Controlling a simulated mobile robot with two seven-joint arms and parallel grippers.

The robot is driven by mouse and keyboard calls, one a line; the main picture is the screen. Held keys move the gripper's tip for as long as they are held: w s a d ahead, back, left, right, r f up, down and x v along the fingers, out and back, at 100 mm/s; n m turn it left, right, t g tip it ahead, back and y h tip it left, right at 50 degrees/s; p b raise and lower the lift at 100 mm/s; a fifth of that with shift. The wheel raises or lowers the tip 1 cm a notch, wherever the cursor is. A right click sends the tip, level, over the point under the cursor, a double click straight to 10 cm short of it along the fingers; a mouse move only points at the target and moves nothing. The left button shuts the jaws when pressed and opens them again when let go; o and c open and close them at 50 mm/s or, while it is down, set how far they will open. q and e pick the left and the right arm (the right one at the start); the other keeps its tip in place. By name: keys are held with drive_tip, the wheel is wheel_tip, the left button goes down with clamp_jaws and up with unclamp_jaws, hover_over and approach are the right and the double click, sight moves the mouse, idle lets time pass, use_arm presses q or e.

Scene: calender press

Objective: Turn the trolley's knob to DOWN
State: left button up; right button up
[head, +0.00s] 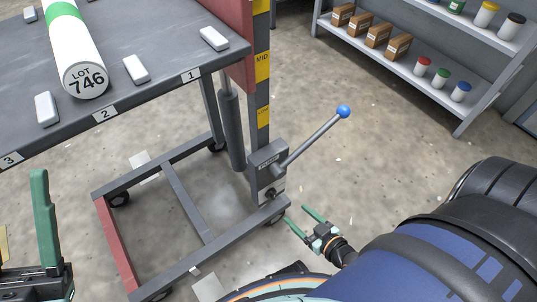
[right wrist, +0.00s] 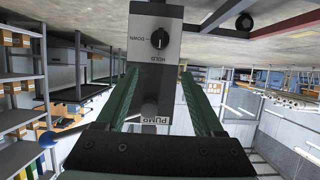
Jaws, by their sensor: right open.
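The trolley's knob (head: 271,193) is a small dark dial low on the grey control box (head: 257,176) of the trolley (head: 185,262). In the right wrist view the black knob (right wrist: 159,39) shows close, with DOWN and HOLD labels beside it. Its light mark seems to lie toward HOLD, not DOWN. My right gripper (head: 296,214) is open and empty, below and right of the knob in the head view, apart from it. Its green fingers also show in the right wrist view (right wrist: 160,85), with the knob beyond them. My left gripper (head: 24,222) is at the lower left, fingers apart, partly cut off.
A pump lever with a blue ball (head: 344,111) sticks out from the box above the knob. A white roll marked LOT 746 (head: 86,74) lies on the trolley's top (head: 165,40). Shelves (head: 395,62) with boxes and jars stand at the back right. The floor between is clear.

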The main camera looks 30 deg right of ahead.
sight(273, 193)
drive_tip(key=b+x, duration=0.5)
drive_tip(key=x, duration=0.6)
drive_tip(key=shift+w+d+f, duration=0.1)
drive_tip(key=shift+w+f, duration=0.05)
drive_tip(key=shift+f, duration=0.1)
drive_tip(key=shift+w+f, duration=0.1)
drive_tip(key=shift+w, duration=0.4)
clamp_jaws()
